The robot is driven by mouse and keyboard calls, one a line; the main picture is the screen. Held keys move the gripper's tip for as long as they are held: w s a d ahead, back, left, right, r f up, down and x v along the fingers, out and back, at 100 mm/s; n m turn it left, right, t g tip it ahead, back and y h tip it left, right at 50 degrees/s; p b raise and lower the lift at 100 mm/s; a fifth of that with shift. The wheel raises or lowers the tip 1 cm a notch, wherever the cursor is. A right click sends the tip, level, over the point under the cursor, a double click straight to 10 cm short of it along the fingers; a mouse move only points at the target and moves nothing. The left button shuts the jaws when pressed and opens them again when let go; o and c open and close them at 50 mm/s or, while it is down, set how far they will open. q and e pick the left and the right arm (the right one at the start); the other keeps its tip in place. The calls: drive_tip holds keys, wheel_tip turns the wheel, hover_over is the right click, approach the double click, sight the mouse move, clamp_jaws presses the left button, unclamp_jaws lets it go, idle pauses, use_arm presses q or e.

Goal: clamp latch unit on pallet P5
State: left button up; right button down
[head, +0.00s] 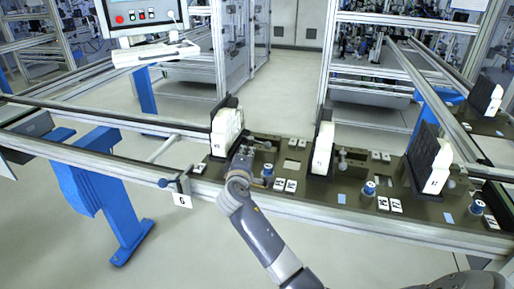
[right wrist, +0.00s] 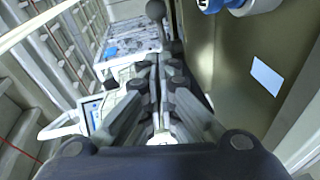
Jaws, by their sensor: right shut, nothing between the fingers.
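In the head view, several dark pallets sit on the conveyor line, each with a white unit against a black upright plate; I cannot tell which one is P5. The left white unit (head: 225,132) stands just behind my right gripper (head: 243,160). That gripper is shut and empty, at a small latch lever on the left pallet (head: 291,165). My wrist and hand partly hide the lever. In the right wrist view, the shut fingers (right wrist: 165,95) point toward a dark ball knob (right wrist: 155,10) just beyond their tips; contact cannot be told. My left gripper is out of view.
More white units stand at the middle (head: 322,148) and right (head: 439,165). Blue-topped knobs (head: 369,188) and number tags (head: 389,205) lie along the pallets. The conveyor's front rail (head: 330,212) runs below my forearm. A control panel (head: 143,15) stands at the back left.

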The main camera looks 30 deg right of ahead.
drive_tip(key=d, duration=0.2)
drive_tip(key=d+p, duration=0.1)
drive_tip(key=shift+w+d+f, duration=0.3)
drive_tip(key=shift+w, duration=0.1)
drive_tip(key=shift+d+f, duration=0.15)
drive_tip(key=shift+d, duration=0.3)
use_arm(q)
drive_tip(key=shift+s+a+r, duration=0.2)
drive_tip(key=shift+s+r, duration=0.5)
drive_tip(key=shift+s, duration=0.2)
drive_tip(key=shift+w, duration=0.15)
